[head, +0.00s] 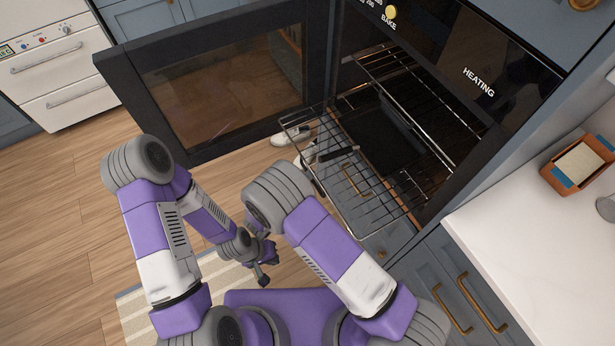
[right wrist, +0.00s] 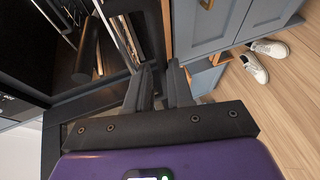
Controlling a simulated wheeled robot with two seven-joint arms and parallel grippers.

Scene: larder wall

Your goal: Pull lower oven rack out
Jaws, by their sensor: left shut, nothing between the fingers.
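In the head view the oven door (head: 225,65) stands open to the left. A wire rack (head: 362,205) sticks out of the oven and looks like the lower one. A dark pan (head: 372,138) with a black handle sits at it. More rack wires (head: 385,62) show deeper and higher in the oven. My left gripper (head: 264,276) is shut and empty, low in front of my body, apart from the rack. My right gripper (right wrist: 160,68) shows in the right wrist view with its fingers apart, near the dark oven parts; I see nothing clearly between them. My right arm hides most of it in the head view.
A white counter (head: 530,230) stands right of the oven, with an orange box (head: 580,163) on it. Blue drawers (head: 450,285) with brass handles lie below. White shoes (head: 290,137) are on the wooden floor near the rack. The floor at left is clear.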

